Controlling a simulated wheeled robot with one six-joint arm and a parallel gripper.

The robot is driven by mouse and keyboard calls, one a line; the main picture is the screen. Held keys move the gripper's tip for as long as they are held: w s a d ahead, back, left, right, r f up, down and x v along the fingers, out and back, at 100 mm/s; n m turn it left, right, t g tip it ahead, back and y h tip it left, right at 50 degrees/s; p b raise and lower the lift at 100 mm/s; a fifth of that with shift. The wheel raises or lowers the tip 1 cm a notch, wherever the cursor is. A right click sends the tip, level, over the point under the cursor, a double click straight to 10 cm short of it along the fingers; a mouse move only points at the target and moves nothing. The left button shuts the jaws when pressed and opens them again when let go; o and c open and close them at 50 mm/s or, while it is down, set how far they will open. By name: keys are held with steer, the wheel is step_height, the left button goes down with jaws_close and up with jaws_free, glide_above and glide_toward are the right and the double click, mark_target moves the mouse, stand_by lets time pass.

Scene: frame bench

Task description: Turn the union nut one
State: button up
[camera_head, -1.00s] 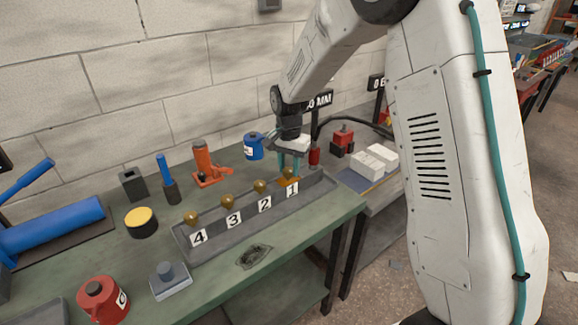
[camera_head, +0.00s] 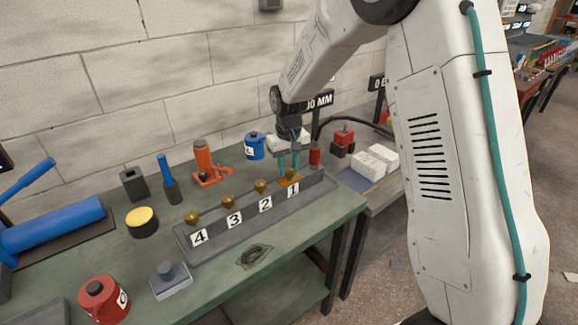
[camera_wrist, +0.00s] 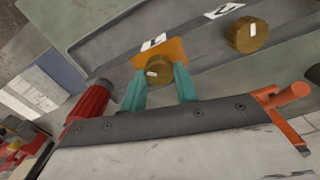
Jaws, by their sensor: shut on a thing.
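Union nut one (camera_head: 290,173) is a brass-coloured round nut on an orange plate, behind the card marked 1 (camera_head: 293,190), at the right end of the grey tray (camera_head: 262,224). In the wrist view the nut (camera_wrist: 159,70) sits between the teal fingertips of my gripper (camera_wrist: 160,80). My gripper (camera_head: 288,167) points down over the nut, with its fingers shut on it. The nut's far side is partly hidden by the fingers in the head view.
Brass nuts two (camera_head: 261,186), three (camera_head: 229,201) and four (camera_head: 192,217) stand in a row to the left. A red cylinder (camera_head: 315,154) stands close behind my gripper, with an orange tool (camera_head: 205,162) farther left.

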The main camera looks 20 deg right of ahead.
mark_target(289, 169)
steer(key=n, duration=0.5)
steer(key=shift+a, duration=0.1)
steer(key=shift+n, duration=0.3)
stand_by(0.4)
steer(key=o, duration=1)
steer(key=shift+r, duration=0.1)
step_height(289, 169, up, 8)
steer(key=shift+f, duration=0.15)
